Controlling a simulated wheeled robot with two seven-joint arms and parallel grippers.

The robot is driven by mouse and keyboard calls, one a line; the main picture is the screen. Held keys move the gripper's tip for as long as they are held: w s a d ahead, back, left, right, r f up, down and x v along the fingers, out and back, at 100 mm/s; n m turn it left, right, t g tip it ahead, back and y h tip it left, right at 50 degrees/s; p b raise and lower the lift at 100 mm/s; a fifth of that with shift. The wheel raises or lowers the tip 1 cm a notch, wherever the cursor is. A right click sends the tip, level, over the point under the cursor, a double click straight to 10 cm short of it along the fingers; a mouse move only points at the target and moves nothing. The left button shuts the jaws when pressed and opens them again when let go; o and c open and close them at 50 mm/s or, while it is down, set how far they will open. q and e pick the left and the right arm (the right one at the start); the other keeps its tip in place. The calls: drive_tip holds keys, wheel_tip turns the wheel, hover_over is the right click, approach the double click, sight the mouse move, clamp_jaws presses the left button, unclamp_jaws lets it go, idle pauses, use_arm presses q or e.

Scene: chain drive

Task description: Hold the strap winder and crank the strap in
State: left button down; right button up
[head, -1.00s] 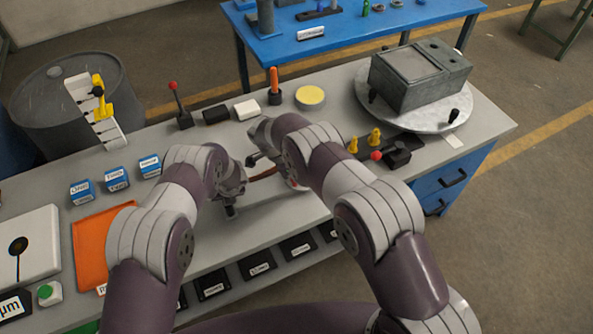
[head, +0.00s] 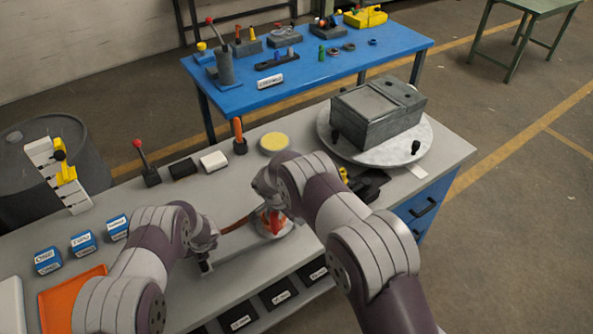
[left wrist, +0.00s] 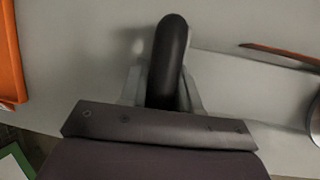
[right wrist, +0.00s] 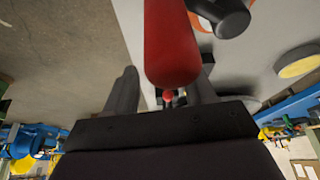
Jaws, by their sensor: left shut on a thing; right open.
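The strap winder shows as a round metal body with a red-orange part (head: 272,222) at the worktop's front, below my right gripper; my arm partly hides it. A brown-red strap (head: 236,224) runs left from it; it also shows in the left wrist view (left wrist: 280,53). My left gripper (head: 206,258) is shut on a dark rounded handle (left wrist: 168,60) left of the winder. My right gripper (head: 264,192) is open. In the right wrist view a red grip (right wrist: 172,45) lies in front of its spread fingers; I cannot tell whether they touch it.
Behind stand a red-knobbed lever (head: 138,144), an orange-handled tool (head: 239,136), a yellow disc (head: 274,142) and a turntable (head: 425,150) carrying a grey box. Blue labelled blocks (head: 83,243) and an orange tray (head: 60,300) are at left.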

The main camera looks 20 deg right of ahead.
drive_tip(key=w+d+n+t+y, duration=0.3)
drive_tip(key=w+n+y, duration=0.2)
drive_tip(key=w+n, duration=0.9)
drive_tip(key=s+r+n, duration=0.1)
drive_tip(key=s+r, duration=0.2)
drive_tip(key=r, duration=0.2)
drive_tip(key=s+d+r, duration=0.1)
drive_tip(key=s+r, duration=0.2)
drive_tip(key=r, duration=0.3)
drive_tip(key=shift+s+n+g, duration=0.3)
drive_tip(key=shift+s+n, duration=0.05)
drive_tip(key=shift+n, duration=0.05)
